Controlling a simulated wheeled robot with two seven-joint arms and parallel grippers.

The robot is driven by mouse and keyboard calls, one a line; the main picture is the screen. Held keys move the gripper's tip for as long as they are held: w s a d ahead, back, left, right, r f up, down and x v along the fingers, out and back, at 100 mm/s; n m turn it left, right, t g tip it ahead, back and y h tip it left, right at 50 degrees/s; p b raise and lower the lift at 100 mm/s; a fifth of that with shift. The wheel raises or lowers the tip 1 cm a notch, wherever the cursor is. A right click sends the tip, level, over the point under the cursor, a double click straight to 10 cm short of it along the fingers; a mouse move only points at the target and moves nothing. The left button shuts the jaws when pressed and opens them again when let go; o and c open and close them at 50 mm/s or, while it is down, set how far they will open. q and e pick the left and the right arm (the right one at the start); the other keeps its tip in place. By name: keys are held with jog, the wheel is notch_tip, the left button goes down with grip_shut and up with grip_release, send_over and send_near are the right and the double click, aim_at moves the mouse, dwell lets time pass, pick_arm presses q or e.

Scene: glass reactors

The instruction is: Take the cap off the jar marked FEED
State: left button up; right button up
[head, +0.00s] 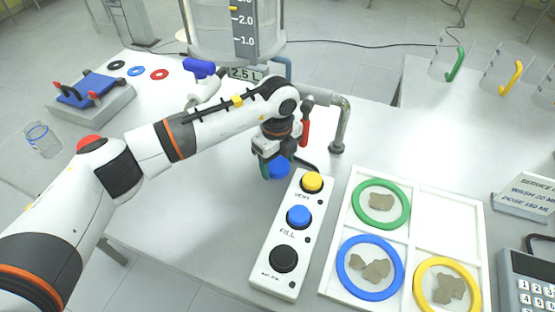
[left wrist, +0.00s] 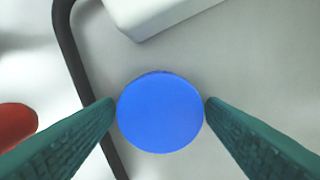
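A blue round cap (left wrist: 160,115) sits between the two green fingers of my left gripper (left wrist: 160,103) in the left wrist view, with a fingertip against each side. In the head view the blue cap (head: 280,168) shows just under my left gripper (head: 273,163), above the table left of the button panel. I cannot tell what, if anything, is beneath the cap. No FEED lettering is readable. A clear jar (head: 42,140) with a blue band stands at the far left. My right gripper is out of view.
The button panel (head: 270,272) is close to my left gripper on the right. A red-handled valve (head: 304,125) and a metal pipe (head: 341,125) stand behind. A white tray (head: 445,220) with coloured rings lies right. Bare table lies left of the panel.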

aim_at(278, 165)
pick_arm(q)
jog(key=shift+o, duration=0.5)
jog(key=shift+r, duration=0.1)
jog(key=shift+r, duration=0.2)
notch_tip(278, 165, up, 12)
jog(key=b, duration=0.1)
jog(key=shift+f+b, duration=0.15)
jog(key=shift+b, duration=0.25)
